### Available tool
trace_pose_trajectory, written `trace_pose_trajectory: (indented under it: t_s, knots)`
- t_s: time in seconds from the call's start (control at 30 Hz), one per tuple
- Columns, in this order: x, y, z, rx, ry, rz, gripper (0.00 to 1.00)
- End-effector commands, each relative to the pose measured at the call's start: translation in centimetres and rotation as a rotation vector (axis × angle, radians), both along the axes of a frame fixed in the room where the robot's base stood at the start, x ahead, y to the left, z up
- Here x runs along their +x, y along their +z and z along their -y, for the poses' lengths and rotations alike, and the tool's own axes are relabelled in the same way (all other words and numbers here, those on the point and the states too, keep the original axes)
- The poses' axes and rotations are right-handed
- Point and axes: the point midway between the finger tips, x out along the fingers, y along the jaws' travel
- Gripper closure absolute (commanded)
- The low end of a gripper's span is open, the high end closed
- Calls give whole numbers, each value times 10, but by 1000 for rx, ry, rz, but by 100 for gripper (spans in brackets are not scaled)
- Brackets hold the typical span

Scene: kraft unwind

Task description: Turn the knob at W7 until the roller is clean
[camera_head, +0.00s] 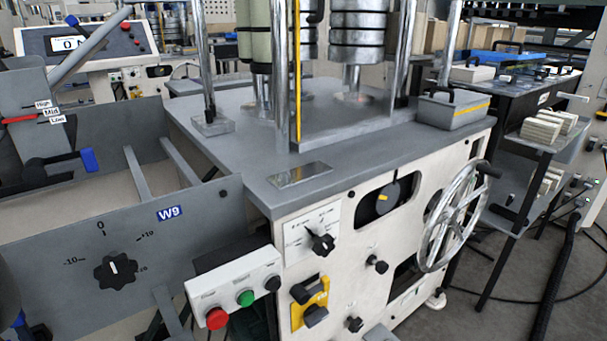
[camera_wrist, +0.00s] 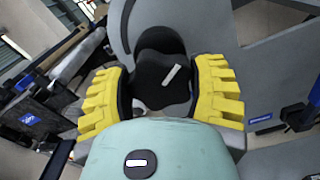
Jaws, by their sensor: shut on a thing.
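In the wrist view my gripper (camera_wrist: 162,82) has its two yellow ribbed fingers closed on the sides of a black knob (camera_wrist: 160,72). The knob has a white pointer line, tilted up and to the right. It sits in front of a grey panel (camera_wrist: 215,25). No W7 label is readable; a small blue label (camera_wrist: 260,118) at the right is too small to read. I cannot make out the roller for certain.
In the head view a button box (camera_head: 235,287) with red and green buttons stands beside the W9 panel. A spoked handwheel (camera_head: 458,215) sticks out of the white machine. A black shelf cart (camera_head: 520,150) stands at the right. Dark cables lie on the floor there.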

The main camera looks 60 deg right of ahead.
Motion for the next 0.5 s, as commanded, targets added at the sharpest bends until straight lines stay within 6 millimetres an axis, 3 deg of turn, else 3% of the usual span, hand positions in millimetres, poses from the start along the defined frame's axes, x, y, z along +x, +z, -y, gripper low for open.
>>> trace_pose_trajectory:
  t_s: [0.5]
  knots:
    - [0,0,0,123,-1,52,76]
